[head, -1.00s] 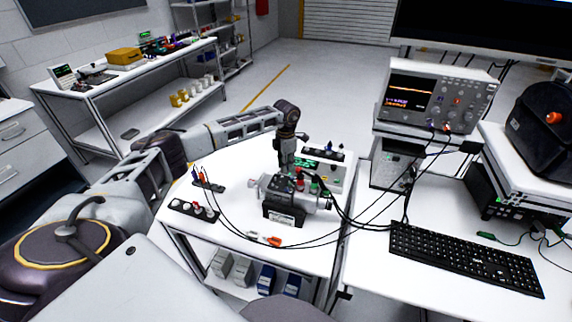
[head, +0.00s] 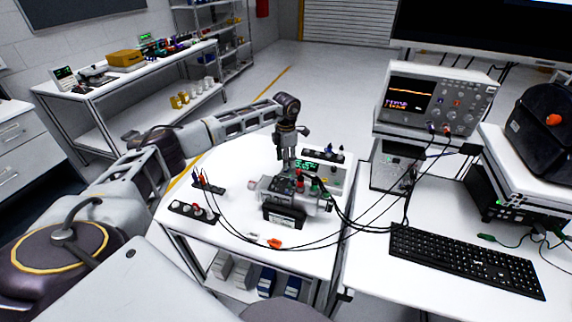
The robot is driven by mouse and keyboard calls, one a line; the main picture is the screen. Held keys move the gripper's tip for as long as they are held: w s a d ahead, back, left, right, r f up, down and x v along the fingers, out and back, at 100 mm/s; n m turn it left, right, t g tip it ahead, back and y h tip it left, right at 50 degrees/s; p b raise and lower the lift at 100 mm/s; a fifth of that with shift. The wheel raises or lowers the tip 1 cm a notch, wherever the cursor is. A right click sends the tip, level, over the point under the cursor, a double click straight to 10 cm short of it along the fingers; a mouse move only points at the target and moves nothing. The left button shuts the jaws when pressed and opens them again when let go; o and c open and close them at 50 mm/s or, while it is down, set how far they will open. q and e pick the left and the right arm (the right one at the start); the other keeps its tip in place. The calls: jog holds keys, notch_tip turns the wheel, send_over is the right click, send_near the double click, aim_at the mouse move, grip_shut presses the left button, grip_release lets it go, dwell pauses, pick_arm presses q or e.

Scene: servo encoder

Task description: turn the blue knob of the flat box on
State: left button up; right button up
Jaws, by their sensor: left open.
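The picture is too small to tell which way the blue knob is turned. My left gripper (head: 286,158) points down just left of the flat box, behind the grey motor unit. It is open and apart from the blue knob, and I see nothing held in it. My right gripper is not in view.
The motor unit (head: 290,190), with cables, stands in front of my left gripper. A dark strip with knobs (head: 193,211) lies at the table's left. An oscilloscope (head: 432,105) stands to the right.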

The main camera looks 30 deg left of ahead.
pick_arm(q)
notch_tip(320, 180, up, 9)
jog(key=shift+f, duration=0.2)
jog(key=shift+f, duration=0.1)
dwell(0.8)
